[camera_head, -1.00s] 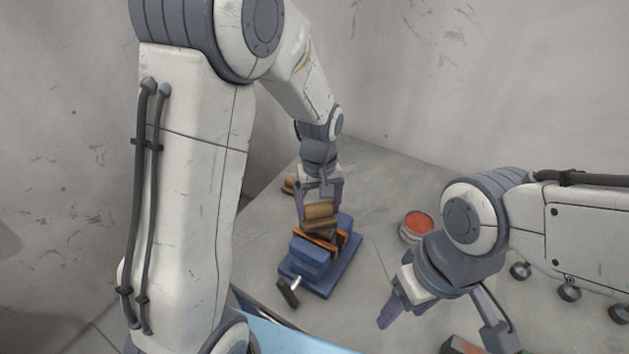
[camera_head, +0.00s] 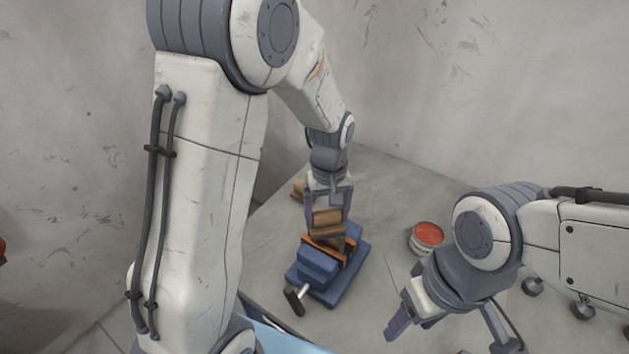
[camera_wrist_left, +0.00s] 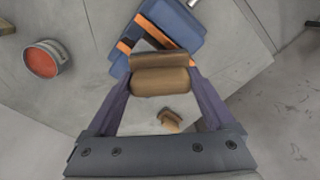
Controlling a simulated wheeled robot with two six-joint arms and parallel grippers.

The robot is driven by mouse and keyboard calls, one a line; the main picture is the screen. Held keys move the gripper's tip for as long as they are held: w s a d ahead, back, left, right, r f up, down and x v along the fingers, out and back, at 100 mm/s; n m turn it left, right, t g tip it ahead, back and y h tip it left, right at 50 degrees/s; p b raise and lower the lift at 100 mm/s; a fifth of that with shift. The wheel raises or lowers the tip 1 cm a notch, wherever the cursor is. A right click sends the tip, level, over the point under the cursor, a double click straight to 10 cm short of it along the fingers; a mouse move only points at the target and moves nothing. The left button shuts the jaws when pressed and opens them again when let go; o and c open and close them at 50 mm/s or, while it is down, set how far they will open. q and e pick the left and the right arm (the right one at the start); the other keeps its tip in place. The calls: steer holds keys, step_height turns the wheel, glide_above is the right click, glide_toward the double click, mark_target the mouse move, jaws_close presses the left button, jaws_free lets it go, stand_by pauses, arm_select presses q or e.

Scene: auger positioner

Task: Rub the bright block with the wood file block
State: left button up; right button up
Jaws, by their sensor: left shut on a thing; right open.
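My left gripper (camera_head: 328,208) is shut on the brown wood file block (camera_head: 326,218), held above the blue vise (camera_head: 318,262). In the left wrist view the file block (camera_wrist_left: 160,80) sits between the fingertips and partly covers the vise. A grey block, apparently the bright block (camera_wrist_left: 149,45), sits between the vise's orange jaws (camera_wrist_left: 124,46); in the head view it is mostly hidden behind the file block. I cannot tell whether the two blocks touch. My right gripper (camera_head: 450,335) is open and empty at the lower right.
A tin with red contents (camera_head: 427,236) stands right of the vise. The vise's dark handle (camera_head: 294,301) sticks out toward me. Another brown wooden piece (camera_head: 298,190) lies behind the left gripper. A light-blue surface (camera_head: 285,338) is at the bottom.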

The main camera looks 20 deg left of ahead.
arm_select(q)
steer(key=shift+w+a, duration=0.2)
steer(key=shift+a, duration=0.55)
step_height(320, 180, up, 4)
steer(key=p, duration=0.3)
steer(key=shift+a, duration=0.15)
steer(key=shift+w+r+p, duration=0.1)
steer(key=shift+r+p, duration=0.25)
steer(key=shift+p, duration=0.05)
step_height(320, 180, up, 4)
steer(key=p, duration=0.3)
steer(key=shift+f, duration=0.2)
steer(key=shift+f, duration=0.15)
